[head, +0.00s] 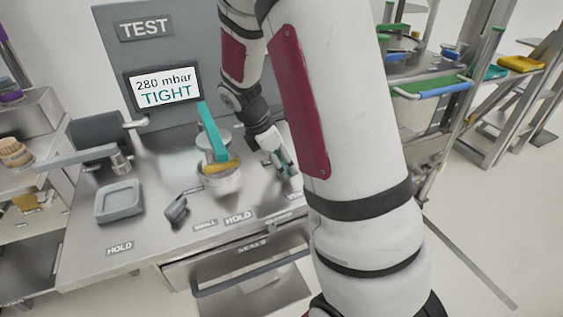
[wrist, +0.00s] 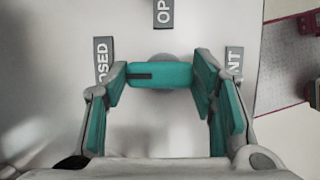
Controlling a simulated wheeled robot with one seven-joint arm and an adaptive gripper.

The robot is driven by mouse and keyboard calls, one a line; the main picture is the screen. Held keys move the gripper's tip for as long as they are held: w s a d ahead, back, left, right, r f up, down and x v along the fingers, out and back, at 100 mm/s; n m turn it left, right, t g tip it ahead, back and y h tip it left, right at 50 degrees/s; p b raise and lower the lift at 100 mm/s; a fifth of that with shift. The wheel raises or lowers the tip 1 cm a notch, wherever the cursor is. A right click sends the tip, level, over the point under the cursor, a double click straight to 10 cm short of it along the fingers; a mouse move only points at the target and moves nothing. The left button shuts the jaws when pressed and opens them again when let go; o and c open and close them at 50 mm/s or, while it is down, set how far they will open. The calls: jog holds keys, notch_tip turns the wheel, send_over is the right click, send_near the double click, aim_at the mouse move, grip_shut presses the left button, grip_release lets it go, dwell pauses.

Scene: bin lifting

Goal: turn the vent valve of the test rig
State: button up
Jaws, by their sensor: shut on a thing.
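The vent valve shows in the wrist view as a teal handle (wrist: 165,74) with a dark mark near its left end, on a round grey base. It lies crosswise, the marked end toward the CLOSED label (wrist: 103,60). The OPEN label (wrist: 163,13) is above it and the VENT label (wrist: 234,60) to its right. My gripper (wrist: 160,82) is shut on the handle, one finger at each end. In the head view my gripper (head: 283,158) is low over the right of the rig's bench, and the valve cannot be made out there.
The rig's screen (head: 164,90) reads 280 mbar, TIGHT. A grey square dish (head: 119,203) and a small dark part (head: 176,209) lie further left. A rack (head: 440,90) stands behind my arm.

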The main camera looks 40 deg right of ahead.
jog(key=shift+m, duration=0.3)
jog(key=m+g+p, duration=0.1)
jog(key=m, duration=0.2)
jog(key=shift+w+d+y, duration=0.1)
jog(key=shift+y, duration=0.2)
jog(key=m, duration=0.2)
jog(key=m+g+y, duration=0.1)
jog(key=m, duration=0.2)
jog(key=shift+d+g+p, duration=0.15)
jog(key=shift+g+p, duration=0.15)
jog(key=shift+p, duration=0.1)
jog(key=m+y, duration=0.1)
jog(key=m, duration=0.1)
jog(key=m+y, duration=0.1)
jog(key=m, duration=0.1)
jog(key=shift+d+m+g, duration=0.1)
jog(key=shift+m+g, duration=0.2)
jog(key=m+y, duration=0.1)
jog(key=m, duration=0.3)
jog(key=shift+d+m+y, duration=0.1)
jog(key=shift+m+y, duration=0.2)
jog(key=shift+y, duration=0.1)
jog(key=o, duration=1.1)
jog(key=shift+o, duration=0.2)
